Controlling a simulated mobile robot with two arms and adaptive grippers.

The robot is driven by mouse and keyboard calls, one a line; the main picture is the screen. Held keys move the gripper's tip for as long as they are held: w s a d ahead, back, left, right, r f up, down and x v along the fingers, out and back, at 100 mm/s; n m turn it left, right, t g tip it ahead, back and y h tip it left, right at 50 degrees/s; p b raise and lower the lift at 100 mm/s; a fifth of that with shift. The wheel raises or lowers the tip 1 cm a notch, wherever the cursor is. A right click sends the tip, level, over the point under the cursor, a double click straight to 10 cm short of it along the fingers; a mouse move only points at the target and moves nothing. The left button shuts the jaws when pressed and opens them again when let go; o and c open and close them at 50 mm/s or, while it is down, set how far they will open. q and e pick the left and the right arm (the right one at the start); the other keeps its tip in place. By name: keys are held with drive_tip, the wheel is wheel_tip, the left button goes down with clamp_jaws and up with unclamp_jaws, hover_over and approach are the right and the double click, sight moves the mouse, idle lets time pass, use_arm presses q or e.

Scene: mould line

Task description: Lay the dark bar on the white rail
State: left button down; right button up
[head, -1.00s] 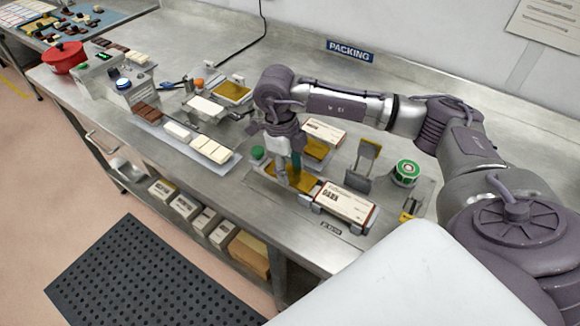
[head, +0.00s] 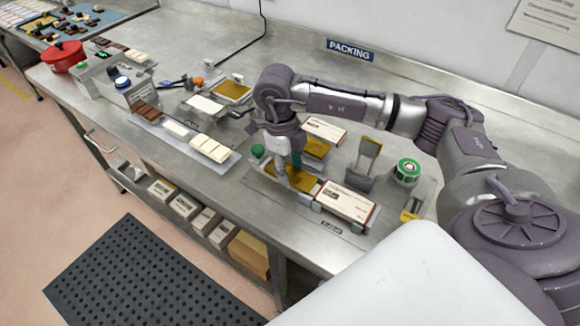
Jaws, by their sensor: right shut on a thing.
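My right gripper (head: 284,168) points down over the packing fixture, just above a gold-coloured piece (head: 302,180). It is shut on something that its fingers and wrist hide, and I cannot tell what. A dark brown bar (head: 146,112) lies at the far left end of a long pale rail (head: 168,141). White bars (head: 210,150) lie further along the same rail, apart from the brown one. My left gripper is not in view.
White boxes (head: 345,202) stand to the right of the gripper and behind it. A green-topped round tin (head: 406,171) and a grey upright bracket (head: 364,160) are further right. Machines and a red pot (head: 64,57) stand at the left. The bench front edge is near.

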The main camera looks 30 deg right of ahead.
idle(0.3)
drive_tip(key=o, duration=1.2)
drive_tip(key=shift+o, duration=0.2)
wheel_tip(320, 180, up, 12)
drive_tip(key=w, duration=0.1)
drive_tip(key=shift+w+a, duration=0.35)
drive_tip(key=shift+f, duration=0.1)
